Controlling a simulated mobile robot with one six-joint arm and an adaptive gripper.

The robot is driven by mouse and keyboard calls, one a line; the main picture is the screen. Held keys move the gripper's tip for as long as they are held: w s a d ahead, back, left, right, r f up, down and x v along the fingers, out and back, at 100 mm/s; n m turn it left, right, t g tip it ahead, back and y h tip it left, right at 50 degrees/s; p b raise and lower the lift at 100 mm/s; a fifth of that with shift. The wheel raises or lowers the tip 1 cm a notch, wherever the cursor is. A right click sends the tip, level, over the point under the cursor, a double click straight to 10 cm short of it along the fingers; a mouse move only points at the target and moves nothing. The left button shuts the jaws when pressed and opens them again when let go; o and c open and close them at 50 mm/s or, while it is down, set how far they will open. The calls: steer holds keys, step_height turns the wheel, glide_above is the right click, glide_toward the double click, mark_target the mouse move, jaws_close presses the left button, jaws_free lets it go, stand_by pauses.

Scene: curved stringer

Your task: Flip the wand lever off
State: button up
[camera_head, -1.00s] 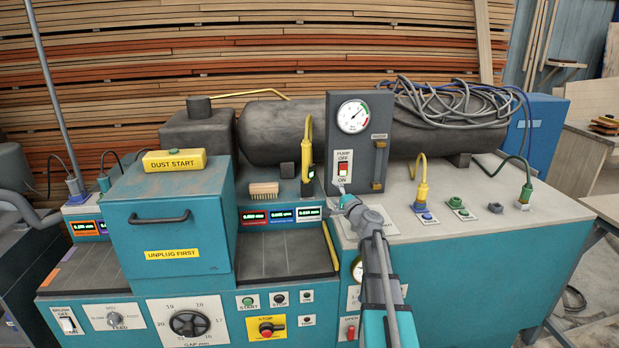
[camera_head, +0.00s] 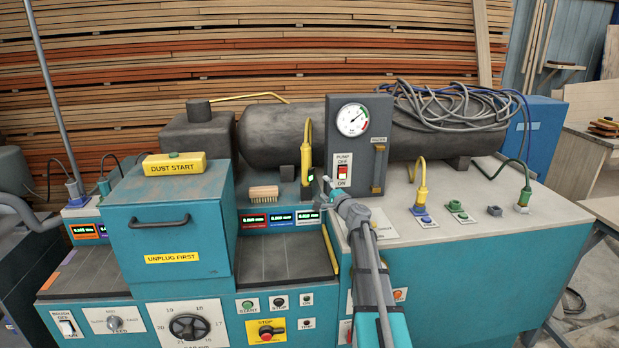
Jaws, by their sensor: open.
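I cannot read a label for the wand lever. A brass-yellow lever-like part (camera_head: 378,170) sits on the right side of the dark upright panel (camera_head: 356,108), under a small label too blurred to read. A red pump switch (camera_head: 343,170) marked OFF above and ON below is on the same panel, to its left. A yellow hooked piece (camera_head: 307,140) stands just left of the panel. My gripper (camera_head: 325,188) is open and empty, in front of the panel's lower left edge, below the yellow piece. Contact cannot be told. My arm hides part of the machine's front.
A pressure gauge (camera_head: 352,119) tops the panel, with a dark tank (camera_head: 270,140) behind. A brush (camera_head: 264,194) and small displays (camera_head: 283,218) are left of my gripper.

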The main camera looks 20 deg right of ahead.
mark_target(312, 175)
steer(key=w, duration=0.5)
steer(key=w+a+r, duration=0.1)
steer(key=w, duration=0.2)
steer(key=shift+w+p, duration=0.15)
steer(key=shift+p, duration=0.25)
